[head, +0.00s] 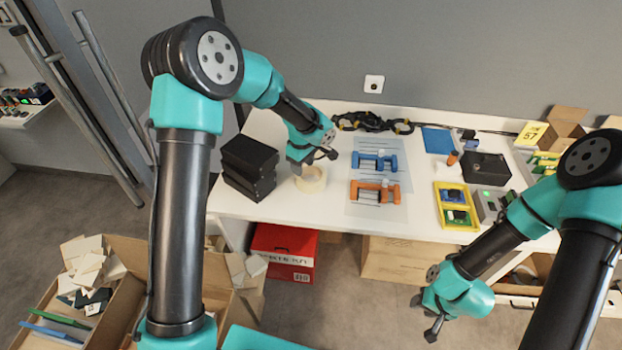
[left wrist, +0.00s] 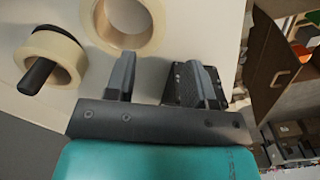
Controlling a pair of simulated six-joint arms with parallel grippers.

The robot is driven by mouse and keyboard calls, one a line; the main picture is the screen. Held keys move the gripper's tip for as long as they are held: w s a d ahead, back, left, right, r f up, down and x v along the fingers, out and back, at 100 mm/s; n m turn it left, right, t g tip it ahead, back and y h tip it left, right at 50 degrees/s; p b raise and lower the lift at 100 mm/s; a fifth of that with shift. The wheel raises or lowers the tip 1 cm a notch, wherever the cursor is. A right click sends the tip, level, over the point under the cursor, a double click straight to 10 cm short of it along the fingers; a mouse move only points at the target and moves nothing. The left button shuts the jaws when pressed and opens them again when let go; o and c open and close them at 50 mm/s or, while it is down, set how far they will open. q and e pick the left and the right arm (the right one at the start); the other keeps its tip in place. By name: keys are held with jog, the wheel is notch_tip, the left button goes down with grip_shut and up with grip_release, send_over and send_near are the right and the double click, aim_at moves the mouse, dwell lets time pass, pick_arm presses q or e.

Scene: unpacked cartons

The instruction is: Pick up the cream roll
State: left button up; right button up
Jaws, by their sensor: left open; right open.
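A cream roll (head: 311,184) lies flat on the white table, near its front edge, just right of the black boxes. My left gripper (head: 314,158) is open and empty above and beside it, partly covering its far side. In the left wrist view, a cream ring-shaped roll (left wrist: 103,36) lies ahead of the left finger, outside the jaws (left wrist: 162,62). A second cream roll (left wrist: 64,46), with a dark bar through its middle, shows further left there; I cannot make it out in the head view. My right gripper (head: 433,318) is open and empty, low before the table.
Black boxes (head: 249,167) stand stacked left of the roll. A blue clamp (head: 375,162) and an orange clamp (head: 375,192) lie on sheets to its right. A dark cable coil (head: 370,123) lies behind. A yellow tray (head: 456,206) is further right. A red box (head: 284,252) sits below the table.

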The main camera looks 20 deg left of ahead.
aim_at(303, 181)
pick_arm(q)
notch_tip(303, 181, down, 5)
jog(key=shift+f, duration=0.15)
jog(key=shift+f, duration=0.1)
jog(key=shift+w+a+f, duration=0.15)
jog(key=shift+f, duration=2.4)
jog(key=shift+c, duration=0.4)
grip_shut()
